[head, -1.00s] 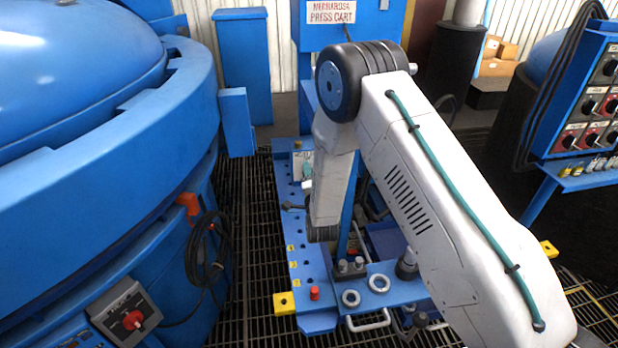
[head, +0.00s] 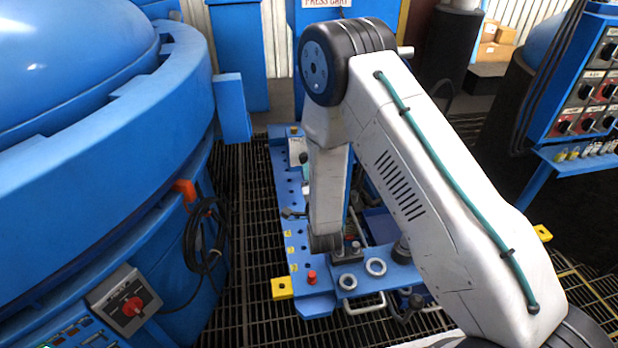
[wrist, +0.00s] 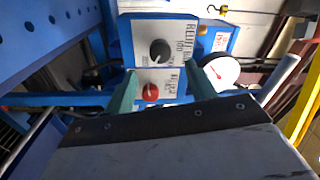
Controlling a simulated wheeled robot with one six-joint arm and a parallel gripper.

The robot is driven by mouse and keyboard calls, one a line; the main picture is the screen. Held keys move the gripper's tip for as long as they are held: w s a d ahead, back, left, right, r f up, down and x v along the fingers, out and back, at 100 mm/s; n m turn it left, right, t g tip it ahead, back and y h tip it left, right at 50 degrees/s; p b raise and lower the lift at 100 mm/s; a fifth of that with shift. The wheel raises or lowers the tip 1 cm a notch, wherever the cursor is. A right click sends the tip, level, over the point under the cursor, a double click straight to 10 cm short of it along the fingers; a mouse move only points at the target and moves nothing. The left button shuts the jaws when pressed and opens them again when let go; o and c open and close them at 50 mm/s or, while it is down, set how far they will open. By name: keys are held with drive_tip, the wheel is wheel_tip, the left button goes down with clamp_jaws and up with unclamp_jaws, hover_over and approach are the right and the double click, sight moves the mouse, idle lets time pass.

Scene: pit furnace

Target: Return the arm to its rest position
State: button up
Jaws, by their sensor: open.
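My arm stands bent in the head view, with its elbow raised and its forearm hanging down over the blue press cart (head: 322,299). My gripper is mostly hidden behind the forearm there. In the wrist view my gripper (wrist: 161,90) shows two green fingers, apart, with nothing held between them. Behind the fingers are a white panel with a black knob (wrist: 160,50) and one with a red knob (wrist: 150,92). A round white gauge (wrist: 221,71) is just right of the right finger. I cannot tell how far the fingers are from these panels.
A large blue furnace (head: 100,160) fills the left, with a red-knobbed box (head: 132,306) and a coiled black cable (head: 204,240) on its side. A control panel (head: 585,95) stands at the right. Grating floor (head: 255,240) lies open between furnace and cart.

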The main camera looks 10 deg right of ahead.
drive_tip(key=s+f+n+g, duration=0.35)
drive_tip(key=f+g, duration=0.25)
drive_tip(key=f, duration=0.3)
drive_tip(key=s+r+n+g+y, duration=0.1)
drive_tip(key=s+n+g, duration=0.4)
drive_tip(key=g, duration=0.1)
drive_tip(key=s+d+r+n+g, duration=0.1)
drive_tip(key=s+d+r, duration=0.3)
drive_tip(key=s+r, duration=0.6)
drive_tip(key=s+d+r+n+g, duration=0.2)
drive_tip(key=s+d+r+n, duration=0.1)
drive_tip(key=s+r, duration=0.8)
drive_tip(key=s+d+r+n+g, duration=0.2)
drive_tip(key=s+d+r, duration=0.3)
drive_tip(key=s+r, duration=0.6)
drive_tip(key=shift+d+r+n, duration=0.25)
drive_tip(key=shift+r+n, duration=0.3)
drive_tip(key=shift+r, duration=2.15)
drive_tip(key=shift+s, duration=0.1)
